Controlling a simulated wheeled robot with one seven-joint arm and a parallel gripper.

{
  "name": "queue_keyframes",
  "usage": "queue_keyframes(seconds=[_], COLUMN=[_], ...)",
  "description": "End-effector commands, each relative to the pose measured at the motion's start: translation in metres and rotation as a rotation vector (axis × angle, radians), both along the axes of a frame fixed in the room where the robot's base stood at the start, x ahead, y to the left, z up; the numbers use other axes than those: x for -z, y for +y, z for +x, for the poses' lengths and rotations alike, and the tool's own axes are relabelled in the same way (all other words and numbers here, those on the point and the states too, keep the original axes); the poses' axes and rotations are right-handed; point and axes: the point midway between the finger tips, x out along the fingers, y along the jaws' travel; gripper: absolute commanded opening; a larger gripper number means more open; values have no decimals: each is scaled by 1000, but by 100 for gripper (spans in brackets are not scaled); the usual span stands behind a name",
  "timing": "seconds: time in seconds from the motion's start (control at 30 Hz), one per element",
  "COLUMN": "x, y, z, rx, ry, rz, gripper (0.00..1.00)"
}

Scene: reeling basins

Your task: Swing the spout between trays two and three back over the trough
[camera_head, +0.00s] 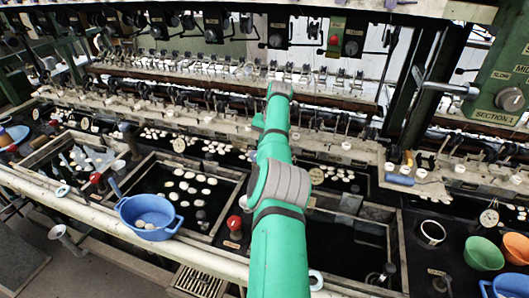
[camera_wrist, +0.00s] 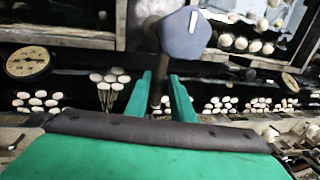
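In the wrist view, my gripper (camera_wrist: 161,75) has its two green fingers apart. A dark upright stem shows in the gap between them, with some space at its right side; I cannot tell whether a finger touches it. A grey-blue faceted head (camera_wrist: 186,33) sits at the top of this stem, beyond the fingertips. I cannot tell for sure that it is the spout. In the head view, my green arm reaches up the middle and hides the place where the gripper works. The trough is not clear in either view.
In the head view, a basin compartment with white cocoons (camera_head: 188,187) lies left of my arm. A blue pan (camera_head: 148,217) rests at the front rail. Green (camera_head: 484,253) and orange (camera_head: 516,248) bowls stand at right. Reeling machinery crosses behind. The wrist view shows a round dial (camera_wrist: 28,63).

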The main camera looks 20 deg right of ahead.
Motion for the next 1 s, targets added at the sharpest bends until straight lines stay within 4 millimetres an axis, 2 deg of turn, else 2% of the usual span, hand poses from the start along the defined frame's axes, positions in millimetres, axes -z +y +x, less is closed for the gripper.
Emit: queue_keyframes(seconds=[0.3, 0.43, 0.8, 1.0], x=[0, -7, -59, -72], y=[-1, -2, -10, -12], z=[0, 0, -6, -8], rx=[1, 2, 2, 1], ry=[-1, -3, -2, -1], rz=[0, -1, -2, 0], gripper=[33, 33, 33, 33])
